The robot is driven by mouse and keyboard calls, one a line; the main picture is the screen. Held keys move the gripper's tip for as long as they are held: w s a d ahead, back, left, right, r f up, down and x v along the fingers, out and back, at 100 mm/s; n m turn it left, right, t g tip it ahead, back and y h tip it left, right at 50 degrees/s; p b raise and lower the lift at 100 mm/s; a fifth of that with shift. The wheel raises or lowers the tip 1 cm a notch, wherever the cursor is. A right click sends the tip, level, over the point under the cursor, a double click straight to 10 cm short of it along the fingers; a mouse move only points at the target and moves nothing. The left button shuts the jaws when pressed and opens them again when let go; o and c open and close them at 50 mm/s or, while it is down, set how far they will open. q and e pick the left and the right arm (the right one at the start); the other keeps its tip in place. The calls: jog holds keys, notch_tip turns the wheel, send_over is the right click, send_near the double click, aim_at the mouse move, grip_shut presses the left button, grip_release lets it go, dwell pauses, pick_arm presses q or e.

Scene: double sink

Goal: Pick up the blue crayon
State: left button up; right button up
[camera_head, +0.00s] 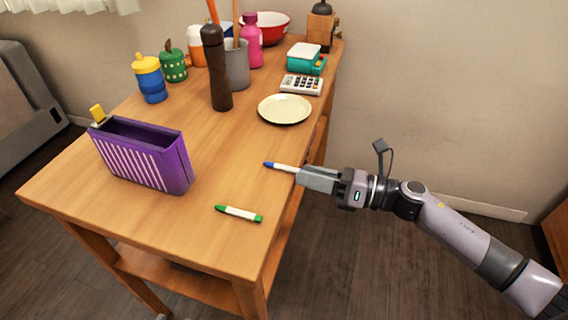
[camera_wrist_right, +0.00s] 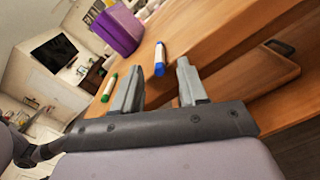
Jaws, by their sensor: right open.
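The blue crayon (camera_head: 280,167), white with blue ends, lies on the wooden table (camera_head: 190,225) near its right edge. Its right part is hidden behind my right gripper (camera_head: 304,178) in the head view. In the right wrist view the blue crayon (camera_wrist_right: 160,58) lies on the table ahead of the two fingers and roughly between their lines. My right gripper (camera_wrist_right: 157,80) is open, with nothing between its fingers. My left gripper is not in view.
A green crayon (camera_head: 239,213) lies closer to the front edge. A purple holder (camera_head: 175,165) stands at left. A cream plate (camera_head: 285,109), calculator (camera_head: 301,84) and dark grinder (camera_head: 217,75) stand farther back.

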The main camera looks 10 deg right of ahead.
jog(key=shift+a, duration=0.15)
grip_shut()
